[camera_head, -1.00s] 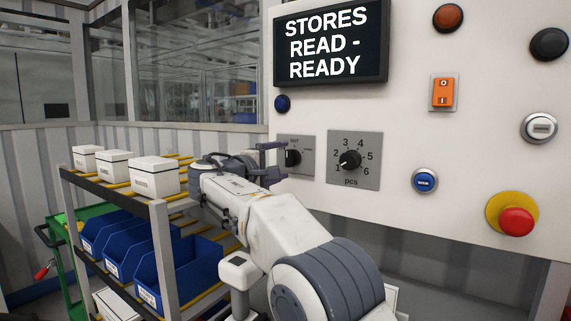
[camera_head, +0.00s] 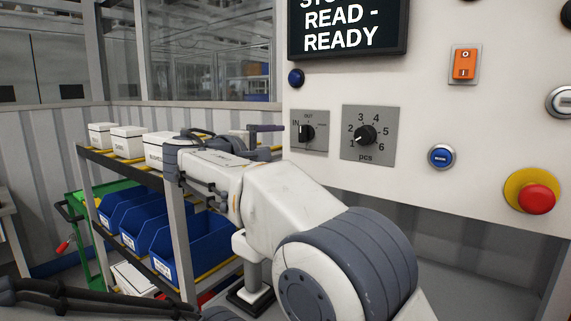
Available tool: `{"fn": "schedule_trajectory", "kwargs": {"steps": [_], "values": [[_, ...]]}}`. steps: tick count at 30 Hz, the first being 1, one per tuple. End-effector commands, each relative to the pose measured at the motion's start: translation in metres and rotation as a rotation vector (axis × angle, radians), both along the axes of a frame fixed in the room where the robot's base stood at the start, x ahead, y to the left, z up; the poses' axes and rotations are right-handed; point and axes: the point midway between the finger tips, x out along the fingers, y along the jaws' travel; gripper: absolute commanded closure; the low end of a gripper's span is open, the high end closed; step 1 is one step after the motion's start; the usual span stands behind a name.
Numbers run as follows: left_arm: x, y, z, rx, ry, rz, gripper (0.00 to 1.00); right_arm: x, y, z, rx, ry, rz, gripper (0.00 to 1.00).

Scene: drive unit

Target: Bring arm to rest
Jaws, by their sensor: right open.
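My right arm (camera_head: 300,205), white with grey joint covers, comes in from the bottom right and reaches left across the view. Its gripper (camera_head: 270,140) is open and empty, just left of the control panel's left dial. One dark finger shows clearly; the other is partly hidden by the wrist. The left dial's black knob (camera_head: 306,133) is clear of the fingers in the picture. My left gripper is out of view; a dark arm part with cables shows at the bottom left.
The white panel (camera_head: 430,60) carries a pcs dial (camera_head: 365,135), a blue button (camera_head: 441,156), an orange switch (camera_head: 465,64) and a red stop button (camera_head: 536,198). A rack (camera_head: 178,235) holding white boxes (camera_head: 127,141) and blue bins (camera_head: 187,247) stands left, behind the arm.

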Motion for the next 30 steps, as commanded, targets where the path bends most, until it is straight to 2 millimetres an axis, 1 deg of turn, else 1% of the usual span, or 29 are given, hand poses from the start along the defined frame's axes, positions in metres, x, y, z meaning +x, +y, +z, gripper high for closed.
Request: {"fn": "schedule_trajectory", "kwargs": {"steps": [1,2,5,8,9,11,12,14,15,17,18,20,21,23,24,27,30], "values": [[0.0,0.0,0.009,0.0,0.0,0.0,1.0,-0.004,-0.005,-0.003,0.023,0.051,0.012,0.12],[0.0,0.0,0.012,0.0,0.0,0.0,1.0,-0.008,-0.008,-0.008,0.04,0.088,0.022,0.12],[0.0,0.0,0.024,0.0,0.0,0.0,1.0,-0.026,-0.018,-0.036,0.116,0.236,0.05,0.12],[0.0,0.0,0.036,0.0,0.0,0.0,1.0,-0.054,-0.029,-0.066,0.208,0.384,0.069,0.12],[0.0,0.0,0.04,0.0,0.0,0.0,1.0,-0.068,-0.034,-0.078,0.248,0.442,0.073,0.12],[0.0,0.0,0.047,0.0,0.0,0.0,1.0,-0.091,-0.041,-0.095,0.309,0.525,0.073,0.12],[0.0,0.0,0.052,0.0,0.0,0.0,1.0,-0.108,-0.046,-0.107,0.353,0.58,0.07,0.12],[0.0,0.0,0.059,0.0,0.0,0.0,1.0,-0.136,-0.053,-0.123,0.424,0.661,0.06,0.12],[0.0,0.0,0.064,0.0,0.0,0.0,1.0,-0.157,-0.059,-0.134,0.476,0.715,0.049,0.12],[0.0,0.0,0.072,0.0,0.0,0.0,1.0,-0.192,-0.066,-0.149,0.56,0.794,0.028,0.12],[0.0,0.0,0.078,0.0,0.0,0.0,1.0,-0.216,-0.071,-0.159,0.619,0.845,0.008,0.12],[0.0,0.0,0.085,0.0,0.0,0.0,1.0,-0.252,-0.078,-0.173,0.711,0.914,-0.027,0.12],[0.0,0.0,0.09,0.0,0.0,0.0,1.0,-0.276,-0.083,-0.181,0.769,0.955,-0.054,0.12],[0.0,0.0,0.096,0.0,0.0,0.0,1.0,-0.308,-0.088,-0.191,0.855,1.005,-0.097,0.12],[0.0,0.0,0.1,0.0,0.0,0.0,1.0,-0.328,-0.091,-0.197,0.908,1.031,-0.127,0.12],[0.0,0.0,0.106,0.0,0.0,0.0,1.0,-0.365,-0.097,-0.209,1.014,1.076,-0.19,0.12],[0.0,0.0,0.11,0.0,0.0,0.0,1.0,-0.388,-0.101,-0.216,1.079,1.1,-0.238,0.12]]}}
